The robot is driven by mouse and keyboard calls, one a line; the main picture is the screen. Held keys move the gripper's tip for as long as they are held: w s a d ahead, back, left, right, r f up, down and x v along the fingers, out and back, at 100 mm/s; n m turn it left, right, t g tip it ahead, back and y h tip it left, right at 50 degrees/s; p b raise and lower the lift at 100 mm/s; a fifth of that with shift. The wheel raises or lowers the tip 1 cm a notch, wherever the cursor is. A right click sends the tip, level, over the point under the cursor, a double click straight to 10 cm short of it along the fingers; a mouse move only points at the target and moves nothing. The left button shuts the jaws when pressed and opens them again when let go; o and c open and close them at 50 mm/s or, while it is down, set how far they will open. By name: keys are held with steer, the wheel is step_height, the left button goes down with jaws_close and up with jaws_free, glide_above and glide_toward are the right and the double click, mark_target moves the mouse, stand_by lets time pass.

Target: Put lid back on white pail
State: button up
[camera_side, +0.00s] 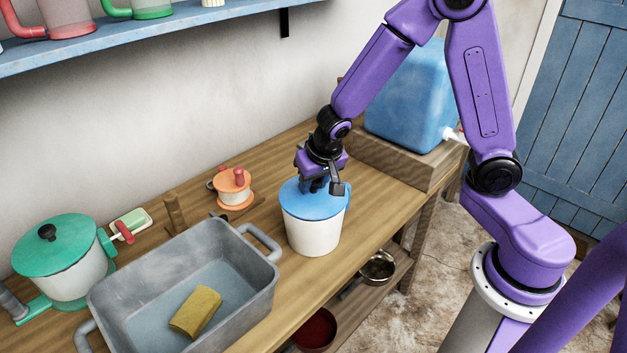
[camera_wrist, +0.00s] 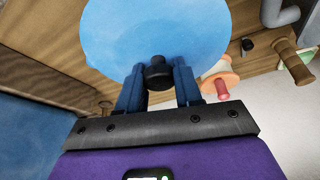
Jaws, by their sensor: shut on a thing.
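The white pail (camera_side: 313,236) stands upright on the wooden bench, near its front edge. The blue lid (camera_side: 305,203) is at the pail's mouth and covers it in the side view; whether it is fully seated I cannot tell. In the wrist view the lid (camera_wrist: 150,30) fills the upper middle, with a black knob (camera_wrist: 158,73) at its centre. My gripper (camera_side: 316,184) is above the lid, pointing down. Its fingers (camera_wrist: 159,88) are shut on the knob, one on each side. The pail is hidden under the lid in the wrist view.
A grey basin (camera_side: 190,270) with a yellow sponge (camera_side: 196,311) stands left of the pail. An orange-lidded small pot (camera_side: 233,188) is behind. A green-lidded pot (camera_side: 62,250) is far left. A blue water tank (camera_side: 411,100) stands right on a wooden stand. A blue shelf (camera_side: 150,32) hangs above.

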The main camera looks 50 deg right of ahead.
steer(key=o, duration=1.6)
steer(key=shift+r, duration=3.5)
jaws_close()
steer(key=shift+f, duration=0.45)
